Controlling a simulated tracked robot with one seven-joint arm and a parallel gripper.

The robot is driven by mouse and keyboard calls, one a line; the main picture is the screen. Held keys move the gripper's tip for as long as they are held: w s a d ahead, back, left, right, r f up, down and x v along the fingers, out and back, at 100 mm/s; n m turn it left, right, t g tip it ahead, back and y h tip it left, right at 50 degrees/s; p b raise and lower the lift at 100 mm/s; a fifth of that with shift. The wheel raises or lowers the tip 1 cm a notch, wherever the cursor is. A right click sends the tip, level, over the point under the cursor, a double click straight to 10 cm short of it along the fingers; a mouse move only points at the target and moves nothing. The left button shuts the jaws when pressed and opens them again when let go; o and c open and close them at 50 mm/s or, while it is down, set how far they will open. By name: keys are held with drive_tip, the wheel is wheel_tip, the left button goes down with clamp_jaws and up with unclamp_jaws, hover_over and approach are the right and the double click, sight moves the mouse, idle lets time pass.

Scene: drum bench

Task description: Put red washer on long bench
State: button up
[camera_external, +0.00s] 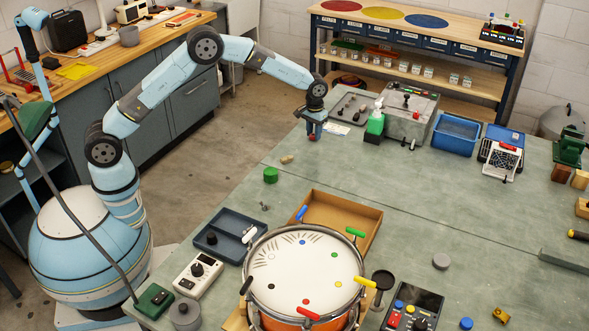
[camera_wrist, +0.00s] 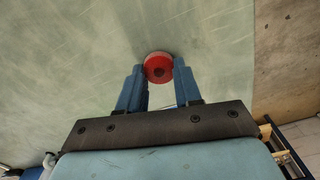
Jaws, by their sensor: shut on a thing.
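The red washer (camera_wrist: 157,68) is round with a dark centre and sits between the fingertips of my gripper (camera_wrist: 159,80) in the wrist view. My gripper is shut on it. In the external view my gripper (camera_external: 314,130) points down near the far-left edge of the green-topped bench (camera_external: 400,200), with a bit of the red washer (camera_external: 312,138) at its tips. The washer is close to the green top; I cannot tell whether it touches. Which bench is the long bench is not marked; a wood-topped counter (camera_external: 150,38) runs along the left.
A drum (camera_external: 305,275), brown tray (camera_external: 345,220) and dark tray (camera_external: 230,240) stand at the front. A shelved workbench (camera_external: 420,35) stands behind.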

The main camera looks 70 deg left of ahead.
drive_tip(key=shift+f, duration=0.25)
drive_tip(key=o, duration=1)
